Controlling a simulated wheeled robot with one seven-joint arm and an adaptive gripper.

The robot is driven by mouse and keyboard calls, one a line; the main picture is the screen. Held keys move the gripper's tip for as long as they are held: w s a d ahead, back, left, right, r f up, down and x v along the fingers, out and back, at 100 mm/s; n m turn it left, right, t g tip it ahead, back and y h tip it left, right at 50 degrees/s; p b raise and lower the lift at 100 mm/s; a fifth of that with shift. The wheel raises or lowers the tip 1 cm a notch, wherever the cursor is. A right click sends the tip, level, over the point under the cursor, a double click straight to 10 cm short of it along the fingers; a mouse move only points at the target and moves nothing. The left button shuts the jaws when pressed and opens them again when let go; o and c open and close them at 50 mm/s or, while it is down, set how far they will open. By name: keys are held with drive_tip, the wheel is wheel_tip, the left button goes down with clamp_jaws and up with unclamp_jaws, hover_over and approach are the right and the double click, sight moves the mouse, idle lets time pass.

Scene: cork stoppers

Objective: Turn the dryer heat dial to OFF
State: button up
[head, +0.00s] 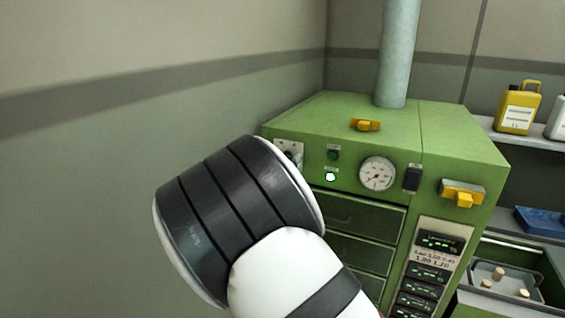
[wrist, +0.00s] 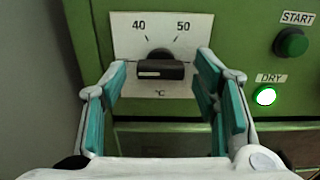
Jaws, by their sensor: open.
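The green dryer (head: 450,145) stands in the corner in the head view. Its heat dial (wrist: 160,70) is a black knob on a white plate (wrist: 125,35) marked 40, 50 and °C in the wrist view. The knob's bar lies about level. No OFF mark is visible; the lower part of the dial may hide it. My gripper (wrist: 160,105) is open, its teal-padded fingers on the left and right in front of the dial. I cannot tell whether a finger touches the knob.
A START button (wrist: 291,42) and a lit DRY lamp (wrist: 264,96) sit right of the dial. The head view shows a gauge (head: 377,174), dark drawers (head: 365,215) and yellow latches (head: 462,193). A shelf at right holds a yellow jug (head: 518,107). A wall is close at left.

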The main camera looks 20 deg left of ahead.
drive_tip(key=s, duration=1.2)
drive_tip(key=shift+a, duration=0.45)
drive_tip(key=w+d+r+m+g+h, duration=0.15)
drive_tip(key=d+m+g+h, duration=0.35)
drive_tip(key=d, duration=0.9)
drive_tip(key=d+r+m+g+h, duration=0.1)
drive_tip(key=d+r+m+g, duration=0.15)
drive_tip(key=d+m, duration=0.8)
drive_tip(key=s+d+r+m+g+y, duration=0.1)
drive_tip(key=s+d+m+g, duration=0.25)
drive_tip(key=d, duration=0.55)
drive_tip(key=s+d+r+m+g, duration=0.1)
drive_tip(key=s+d+m+g, duration=0.1)
drive_tip(key=s+d, duration=0.45)
drive_tip(key=s+d+r+m+y, duration=0.1)
drive_tip(key=s+d+m+y, duration=0.2)
drive_tip(key=s+m, duration=0.4)
drive_tip(key=s+d+m+y, duration=0.2)
drive_tip(key=s+m, duration=0.5)
drive_tip(key=s, duration=0.5)
drive_tip(key=shift+s+d+r+t+y, duration=0.3)
drive_tip(key=shift+d+r+y, duration=0.1)
drive_tip(key=shift+y, duration=0.2)
